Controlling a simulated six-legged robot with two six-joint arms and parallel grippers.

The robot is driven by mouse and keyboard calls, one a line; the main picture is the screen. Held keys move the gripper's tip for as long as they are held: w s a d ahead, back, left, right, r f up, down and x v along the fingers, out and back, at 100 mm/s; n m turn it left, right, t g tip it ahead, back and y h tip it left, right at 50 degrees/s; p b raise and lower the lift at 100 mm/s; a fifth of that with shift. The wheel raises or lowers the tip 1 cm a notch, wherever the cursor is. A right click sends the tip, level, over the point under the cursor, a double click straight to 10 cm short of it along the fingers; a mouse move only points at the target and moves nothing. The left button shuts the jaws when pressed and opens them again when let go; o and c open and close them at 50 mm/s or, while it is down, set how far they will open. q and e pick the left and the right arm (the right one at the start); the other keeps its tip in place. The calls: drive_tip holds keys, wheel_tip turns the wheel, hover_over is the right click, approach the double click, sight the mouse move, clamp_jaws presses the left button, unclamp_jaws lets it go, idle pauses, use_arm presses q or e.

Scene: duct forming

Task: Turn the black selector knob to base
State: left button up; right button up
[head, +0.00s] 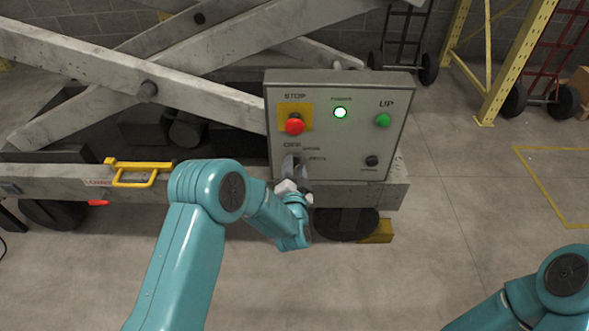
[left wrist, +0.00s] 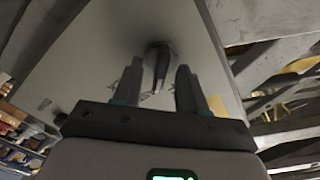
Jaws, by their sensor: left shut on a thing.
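The grey control panel (head: 338,140) stands upright on the lift's base. The black selector knob (left wrist: 161,60) shows in the left wrist view, sticking out of the panel face between my fingers. My left gripper (head: 293,164) is at the panel's lower left, beside small printed labels, and is shut on the knob. It also shows in the left wrist view (left wrist: 158,78), with one finger on each side of the knob. In the head view the gripper mostly hides the knob, so its exact setting cannot be read. My right gripper is out of view; only part of that arm shows at bottom right.
A red stop button (head: 294,124) sits just above my left gripper. A lit green lamp (head: 340,112), a green button (head: 382,120) and a small black knob (head: 372,161) are further right. A yellow handle (head: 133,173) is at left. The floor at right is open.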

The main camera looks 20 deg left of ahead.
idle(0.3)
use_arm(q)
drive_tip(key=o, duration=1)
drive_tip(key=p+v, duration=0.2)
drive_tip(key=v, duration=1.4)
drive_tip(key=shift+s, duration=0.15)
